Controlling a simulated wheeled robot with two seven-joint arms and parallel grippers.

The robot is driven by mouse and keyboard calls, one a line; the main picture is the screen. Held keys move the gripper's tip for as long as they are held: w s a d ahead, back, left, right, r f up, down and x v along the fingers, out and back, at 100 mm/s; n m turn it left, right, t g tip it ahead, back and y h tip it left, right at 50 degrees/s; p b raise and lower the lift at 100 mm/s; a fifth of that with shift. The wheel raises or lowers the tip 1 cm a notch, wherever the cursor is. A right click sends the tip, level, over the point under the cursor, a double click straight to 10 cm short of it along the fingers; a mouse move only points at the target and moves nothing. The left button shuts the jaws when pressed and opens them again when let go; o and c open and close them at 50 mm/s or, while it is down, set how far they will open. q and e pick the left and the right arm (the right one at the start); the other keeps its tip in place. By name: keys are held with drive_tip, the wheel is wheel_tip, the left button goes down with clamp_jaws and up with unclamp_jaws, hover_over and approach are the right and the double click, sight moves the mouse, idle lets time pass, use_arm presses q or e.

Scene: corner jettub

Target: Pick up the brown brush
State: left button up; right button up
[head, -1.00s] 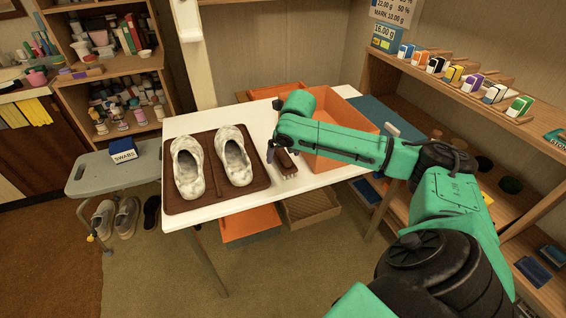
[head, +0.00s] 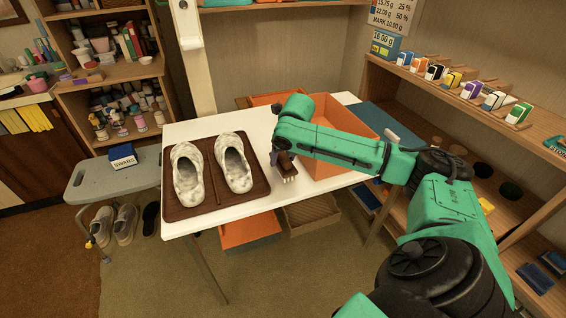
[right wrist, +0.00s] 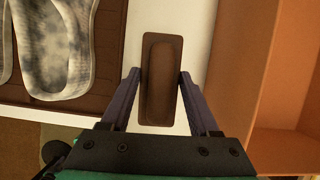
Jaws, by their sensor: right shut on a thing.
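The brown brush (right wrist: 161,80) shows in the right wrist view as a dark brown block with a raised, rounded top. It stands over the white table between the shoe tray and the orange box. My right gripper (right wrist: 162,88) is shut on it, with one finger along each long side. In the head view the brush (head: 287,166) is partly hidden by my right gripper (head: 283,157), and its pale bristles show at the lower edge. I cannot tell whether it touches the table. My left gripper is not in view.
A brown tray (head: 214,203) with two mottled shoes is left of the brush. An open orange box (head: 334,166) stands close on the right. A grey stool (head: 85,178) holds a swabs box (head: 123,156). Shelves (head: 470,100) with small coloured boxes line the right.

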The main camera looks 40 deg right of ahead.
sight(283, 154)
wheel_tip(283, 154, up, 18)
drive_tip(key=p, duration=0.3)
